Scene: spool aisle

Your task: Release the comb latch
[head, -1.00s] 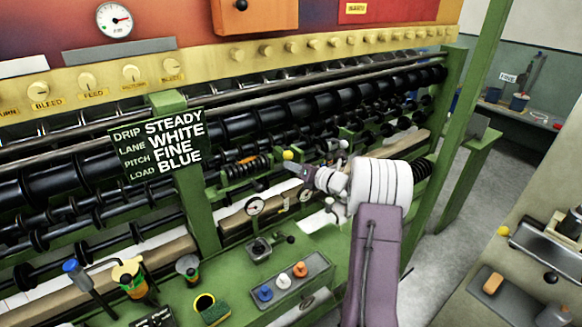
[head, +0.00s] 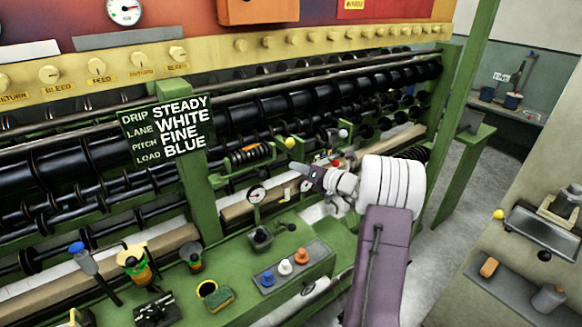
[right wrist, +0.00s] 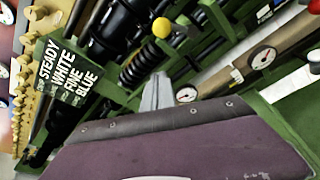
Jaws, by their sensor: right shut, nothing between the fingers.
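A yellow ball knob (head: 289,142) stands on the green frame beside a black coil spring (head: 252,154). It also shows at the top of the right wrist view (right wrist: 161,27). I cannot tell for certain that this knob belongs to the comb latch. My right gripper (head: 294,166) is shut and empty, just below the knob in the head view, with a visible gap. Its grey fingers (right wrist: 158,93) point toward the spring and knob in the wrist view. A white ball knob (head: 342,133) stands farther right. My left gripper is out of view.
A sign (head: 167,130) reads STEADY, WHITE, FINE, BLUE. A dial gauge (head: 257,193) sits below the spring. A grey plate (head: 292,266) with blue, white and orange knobs lies on the green deck in front. A green post (head: 464,120) stands at right, with open floor beyond.

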